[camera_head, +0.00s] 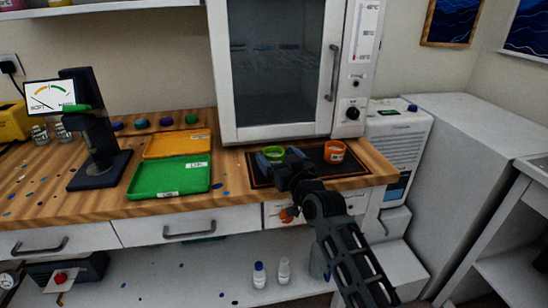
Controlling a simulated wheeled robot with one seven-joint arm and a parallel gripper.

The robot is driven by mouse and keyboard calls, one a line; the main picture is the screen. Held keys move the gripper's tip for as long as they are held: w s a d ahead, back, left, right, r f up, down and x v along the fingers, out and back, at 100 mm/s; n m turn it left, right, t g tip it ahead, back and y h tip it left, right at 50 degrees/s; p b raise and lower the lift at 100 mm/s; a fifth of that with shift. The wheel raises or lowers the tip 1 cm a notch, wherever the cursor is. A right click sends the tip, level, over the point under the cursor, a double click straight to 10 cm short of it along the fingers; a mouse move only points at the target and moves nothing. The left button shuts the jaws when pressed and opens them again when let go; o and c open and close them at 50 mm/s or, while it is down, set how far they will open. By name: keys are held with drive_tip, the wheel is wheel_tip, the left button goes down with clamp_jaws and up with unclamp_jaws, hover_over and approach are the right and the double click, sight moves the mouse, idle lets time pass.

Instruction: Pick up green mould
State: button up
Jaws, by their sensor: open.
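The green mould (273,152), a small round cup, stands on a dark mat (312,174) on the wooden counter, in front of the white oven. My gripper (279,158) is open, with its blue-tipped fingers low at the near side of the green mould. The fingers and wrist hide part of the mould's front. I cannot tell whether the fingers touch it or how far they reach around it. An orange mould (334,152) with a pale label stands to the right on the same mat.
A green tray (168,178) and an orange tray (177,144) lie to the left. A dark gauge stand (96,145) is further left. The oven (280,70) rises close behind the mat. Small bottles (259,274) stand on the lower shelf.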

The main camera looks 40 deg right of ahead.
drive_tip(key=shift+x, duration=1.05)
drive_tip(key=c, duration=1)
drive_tip(key=shift+c, duration=0.5)
